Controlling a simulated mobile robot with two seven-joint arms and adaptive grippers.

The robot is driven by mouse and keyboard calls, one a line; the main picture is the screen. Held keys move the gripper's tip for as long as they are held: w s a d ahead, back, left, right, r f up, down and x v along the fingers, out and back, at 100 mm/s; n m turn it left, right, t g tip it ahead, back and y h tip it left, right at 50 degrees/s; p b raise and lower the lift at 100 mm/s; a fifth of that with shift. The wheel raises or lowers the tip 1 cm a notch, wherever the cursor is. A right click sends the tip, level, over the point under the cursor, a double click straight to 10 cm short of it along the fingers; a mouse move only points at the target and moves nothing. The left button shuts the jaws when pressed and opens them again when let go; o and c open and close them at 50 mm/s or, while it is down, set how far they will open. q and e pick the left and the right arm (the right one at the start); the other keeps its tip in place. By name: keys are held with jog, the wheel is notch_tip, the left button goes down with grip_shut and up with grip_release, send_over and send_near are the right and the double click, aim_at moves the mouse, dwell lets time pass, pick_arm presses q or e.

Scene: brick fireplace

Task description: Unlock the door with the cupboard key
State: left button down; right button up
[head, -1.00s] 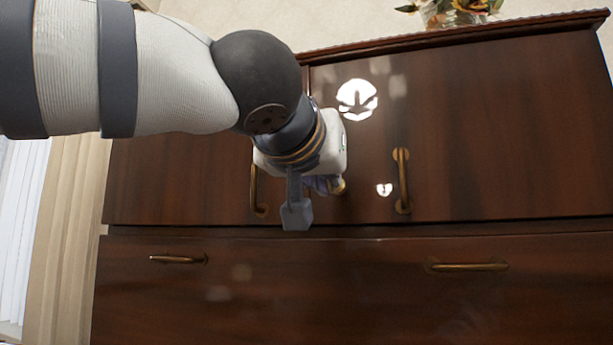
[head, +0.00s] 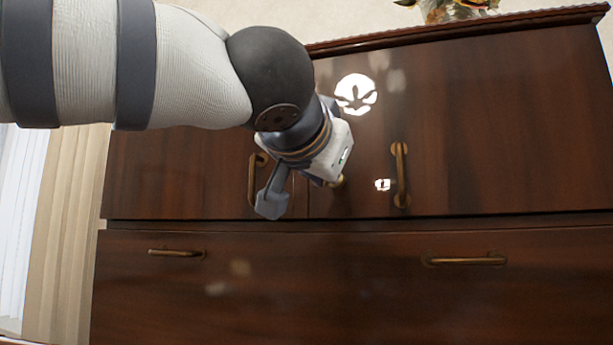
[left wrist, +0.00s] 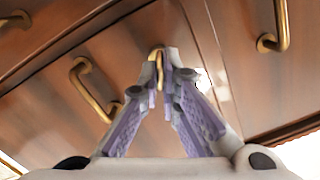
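The dark wooden cupboard door (head: 460,130) fills the middle and right of the head view. A small brass piece, which looks like the cupboard key (head: 337,181), shows at the door beside my left gripper (head: 325,179). In the left wrist view, the fingertips of my left gripper (left wrist: 165,70) close around a brass loop, the key's bow (left wrist: 157,61), right at the cupboard front. The key's shaft and the lock are hidden, so I cannot tell how deep the key sits. My right gripper is in neither view.
Brass handles stand on the doors, left (head: 254,180) and right (head: 400,175) of the gripper. Two drawer handles (head: 177,253) (head: 466,260) are below. A flower vase (head: 455,11) stands on top. Pale curtains (head: 63,220) hang at the left.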

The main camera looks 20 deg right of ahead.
pick_arm(q)
jog(key=m, duration=0.4)
jog(key=shift+m, duration=0.3)
jog(key=m, duration=0.4)
jog(key=shift+s+m+t, duration=0.1)
jog(key=shift+m+t, duration=0.3)
jog(key=c, duration=1.7)
grip_release()
jog(key=v, duration=0.8)
